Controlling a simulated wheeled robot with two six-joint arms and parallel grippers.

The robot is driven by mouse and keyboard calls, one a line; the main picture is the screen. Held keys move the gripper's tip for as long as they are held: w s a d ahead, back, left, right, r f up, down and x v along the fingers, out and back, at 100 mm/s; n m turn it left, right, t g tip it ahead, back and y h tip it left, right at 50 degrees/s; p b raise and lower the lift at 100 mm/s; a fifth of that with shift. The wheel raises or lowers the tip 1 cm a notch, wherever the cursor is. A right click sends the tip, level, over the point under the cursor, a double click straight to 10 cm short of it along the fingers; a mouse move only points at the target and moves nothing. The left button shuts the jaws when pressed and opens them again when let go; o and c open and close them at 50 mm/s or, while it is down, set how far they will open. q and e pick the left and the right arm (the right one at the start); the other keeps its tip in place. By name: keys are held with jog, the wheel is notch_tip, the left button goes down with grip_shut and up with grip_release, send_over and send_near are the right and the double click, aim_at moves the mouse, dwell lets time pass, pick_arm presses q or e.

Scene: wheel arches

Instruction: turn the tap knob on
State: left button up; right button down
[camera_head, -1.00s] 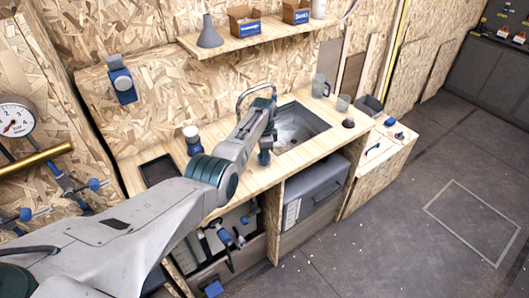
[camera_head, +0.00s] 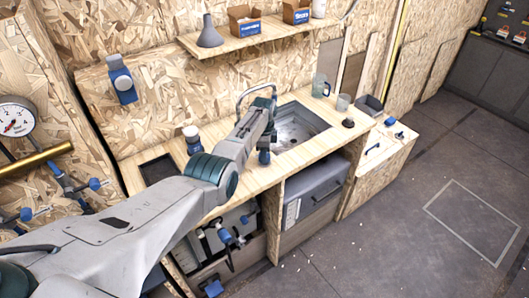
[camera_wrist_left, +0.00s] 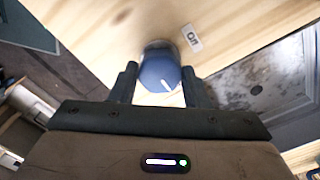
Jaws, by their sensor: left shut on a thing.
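The blue tap knob (camera_wrist_left: 157,72) sits on the wooden counter in front of the sink (camera_head: 300,126). Its white pointer mark shows on its face in the left wrist view, pointing away from the label. A white "On" label (camera_wrist_left: 192,38) is on the counter beside it, to the upper right. My left gripper (camera_wrist_left: 158,82) is shut on the knob, one finger on each side of it. In the head view the knob (camera_head: 264,157) shows just below my left gripper. The curved metal tap (camera_head: 256,90) stands behind the arm. My right gripper is not in view.
A shelf (camera_head: 262,38) with boxes hangs above. Open floor lies at right.

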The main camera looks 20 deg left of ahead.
pick_arm(q)
jog(key=o, duration=0.8)
jog(key=shift+w+a+r, duration=0.15)
jog(key=shift+r, duration=0.15)
jog(key=shift+o, duration=0.8)
jog(key=shift+f, duration=0.1)
jog(key=shift+r, duration=0.5)
notch_tip(320, 180, up, 10)
jog(key=b, duration=0.2)
jog(key=shift+s+f, duration=0.15)
jog(key=shift+s, duration=0.05)
